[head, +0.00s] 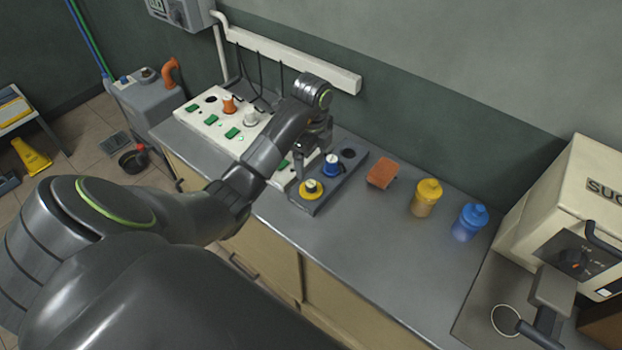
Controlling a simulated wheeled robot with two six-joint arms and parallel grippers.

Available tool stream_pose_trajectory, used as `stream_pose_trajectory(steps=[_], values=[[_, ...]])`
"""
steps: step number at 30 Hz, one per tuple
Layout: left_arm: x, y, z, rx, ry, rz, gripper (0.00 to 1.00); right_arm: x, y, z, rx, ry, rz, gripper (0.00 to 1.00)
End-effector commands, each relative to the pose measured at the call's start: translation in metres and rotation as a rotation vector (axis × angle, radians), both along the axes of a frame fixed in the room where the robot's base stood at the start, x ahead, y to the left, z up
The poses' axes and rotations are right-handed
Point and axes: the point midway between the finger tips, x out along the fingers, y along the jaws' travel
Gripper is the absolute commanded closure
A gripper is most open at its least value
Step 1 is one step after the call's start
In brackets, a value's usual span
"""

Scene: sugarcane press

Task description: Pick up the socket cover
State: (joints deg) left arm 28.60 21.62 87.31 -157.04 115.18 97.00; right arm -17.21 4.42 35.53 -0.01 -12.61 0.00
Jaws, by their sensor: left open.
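My left gripper (314,145) points down over the dark grey holder (334,186) on the counter and is open. Just below and to the right of its fingers, a blue round cap with a pale top (332,165) sits in the holder. A yellow round cap (311,189) sits at the holder's near end. An empty round hole (348,153) shows at its far end. Which piece is the socket cover I cannot tell for sure. I cannot tell whether the fingers touch the blue cap. My right gripper is not in view.
A white socket panel (217,120) with orange and white plugs and green switches lies left, partly behind my arm. A brown block (382,174), a yellow bottle (426,198) and a blue bottle (469,222) stand right. The cream machine (570,190) is far right. The front counter is clear.

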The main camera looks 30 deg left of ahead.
Motion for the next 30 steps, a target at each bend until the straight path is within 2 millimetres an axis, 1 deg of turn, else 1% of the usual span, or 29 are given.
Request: stream_pose_trajectory(steps=[1,12,15,20,23,24,26,27,30], values=[[0.0,0.0,-0.012,0.0,0.0,0.0,0.13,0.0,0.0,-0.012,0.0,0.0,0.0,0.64],[0.0,0.0,-0.052,-0.001,0.0,0.0,0.13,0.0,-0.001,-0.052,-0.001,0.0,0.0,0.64],[0.0,0.0,-0.059,0.0,0.0,-0.001,0.13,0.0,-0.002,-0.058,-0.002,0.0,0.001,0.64],[-0.001,0.0,-0.064,-0.001,0.002,0.0,0.13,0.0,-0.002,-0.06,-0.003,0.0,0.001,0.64],[-0.003,-0.001,-0.078,-0.002,0.003,0.0,0.13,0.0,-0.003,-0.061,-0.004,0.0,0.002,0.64],[-0.004,-0.001,-0.08,-0.002,0.005,0.001,0.13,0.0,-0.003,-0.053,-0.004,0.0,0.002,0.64],[-0.006,-0.001,-0.089,-0.002,0.006,0.0,0.13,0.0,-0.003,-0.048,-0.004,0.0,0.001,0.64],[-0.005,-0.001,-0.096,-0.002,0.004,0.001,0.13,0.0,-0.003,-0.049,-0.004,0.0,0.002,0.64],[-0.004,-0.001,-0.106,-0.002,0.003,0.001,0.13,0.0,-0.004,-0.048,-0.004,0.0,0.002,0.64]])
